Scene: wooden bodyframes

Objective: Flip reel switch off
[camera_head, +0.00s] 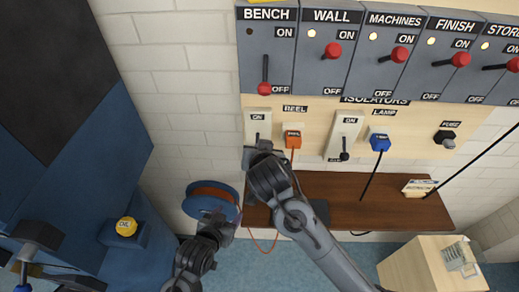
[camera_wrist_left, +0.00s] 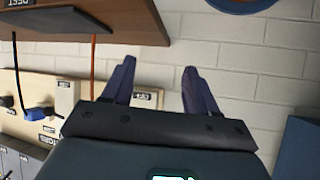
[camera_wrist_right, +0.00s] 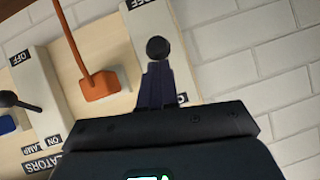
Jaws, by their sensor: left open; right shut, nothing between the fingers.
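The reel switch (camera_head: 257,122) is a pale plate with an ON label at its top, left of the orange plug in the head view. My right gripper (camera_head: 256,152) is in front of its lower part and hides some of it. In the right wrist view my right gripper (camera_wrist_right: 155,75) is shut and empty. A round black knob (camera_wrist_right: 158,48) shows at its fingertips; I cannot tell whether they touch. The OFF label (camera_wrist_right: 135,4) is beyond the knob. My left gripper (camera_wrist_left: 157,70) is open and empty, low near the blue reel (camera_head: 208,199) in the head view.
The lamp switch (camera_head: 348,128), orange plug (camera_head: 292,138) and blue plug (camera_head: 380,142) are to the right. Red-knobbed isolators (camera_head: 333,50) are above. A brown wooden shelf (camera_head: 350,200) lies below the board. White brick wall (camera_head: 165,85) is clear at left.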

